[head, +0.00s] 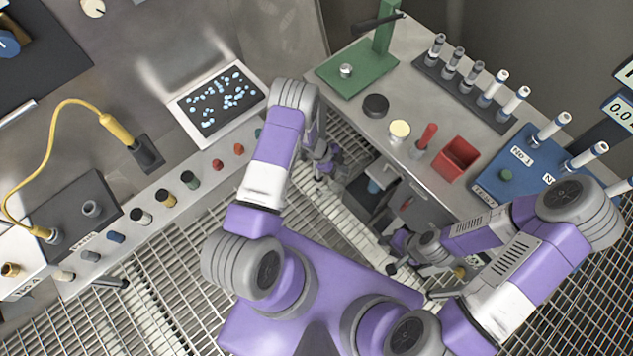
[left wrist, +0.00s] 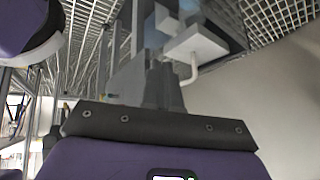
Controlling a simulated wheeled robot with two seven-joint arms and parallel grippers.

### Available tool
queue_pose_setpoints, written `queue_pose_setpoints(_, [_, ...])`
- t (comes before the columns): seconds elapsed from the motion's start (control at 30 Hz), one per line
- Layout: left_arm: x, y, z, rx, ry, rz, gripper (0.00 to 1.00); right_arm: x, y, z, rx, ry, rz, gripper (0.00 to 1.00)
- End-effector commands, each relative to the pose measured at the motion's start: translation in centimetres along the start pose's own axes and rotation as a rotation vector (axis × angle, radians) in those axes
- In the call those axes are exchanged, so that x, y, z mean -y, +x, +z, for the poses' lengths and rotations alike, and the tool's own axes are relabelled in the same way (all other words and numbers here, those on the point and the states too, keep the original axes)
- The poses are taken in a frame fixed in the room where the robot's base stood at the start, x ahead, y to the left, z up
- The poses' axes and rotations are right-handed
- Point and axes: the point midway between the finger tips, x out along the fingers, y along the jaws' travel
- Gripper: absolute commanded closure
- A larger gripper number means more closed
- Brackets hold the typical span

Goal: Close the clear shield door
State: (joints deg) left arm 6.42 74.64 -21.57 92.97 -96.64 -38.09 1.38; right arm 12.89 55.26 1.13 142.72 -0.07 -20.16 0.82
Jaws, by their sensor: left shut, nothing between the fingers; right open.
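I cannot clearly make out the clear shield door in the head view. In the left wrist view a bluish, glassy-looking part (left wrist: 232,22) shows at the top, beyond the fingers; I cannot tell whether it is the door or how far open it stands. A pale block (left wrist: 195,42) with a bent white rod (left wrist: 188,70) is in front of it. My left gripper (head: 326,168) is low beside the bench front, shut and empty; its dark fingers (left wrist: 162,88) point towards the pale block, contact unclear. My right gripper (head: 393,262) is open, low in front of the bench.
The steel bench (head: 340,108) carries a green stand (head: 355,70), a tube rack (head: 455,95), a red bin (head: 457,160) and a blue box (head: 525,165). A left-hand panel holds a tablet (head: 215,100) and a yellow cable (head: 55,115). Grating floor (head: 185,290) lies open at lower left.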

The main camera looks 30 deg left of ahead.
Motion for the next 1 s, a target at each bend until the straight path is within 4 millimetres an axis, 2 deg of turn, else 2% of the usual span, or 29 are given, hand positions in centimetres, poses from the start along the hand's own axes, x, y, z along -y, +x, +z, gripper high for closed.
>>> queue_pose_setpoints(0.03, [0.1,0.8,1.5,0.016,0.130,0.054,1.00,-0.3,0.7,0.0,0.000,0.000,0.000,0.57])
queue_pose_setpoints(0.2, [-0.1,1.0,6.0,0.085,0.529,0.277,1.00,-0.7,1.8,-0.1,0.000,0.000,0.000,0.57])
queue_pose_setpoints(0.4, [0.4,-0.1,10.5,0.176,0.832,0.509,1.00,-1.0,2.6,-0.1,0.000,0.000,0.000,0.57])
queue_pose_setpoints(0.57, [0.7,-0.8,12.2,0.215,0.929,0.599,1.00,-1.1,2.9,-0.1,0.000,0.000,0.000,0.57])
queue_pose_setpoints(0.67, [0.5,-0.5,12.7,0.221,0.944,0.614,1.00,-1.1,3.1,-0.1,0.000,0.000,0.000,0.57])
queue_pose_setpoints(1.0, [-1.9,4.4,15.3,0.219,0.941,0.613,1.00,-1.8,4.8,-0.2,0.000,0.000,0.000,0.57])
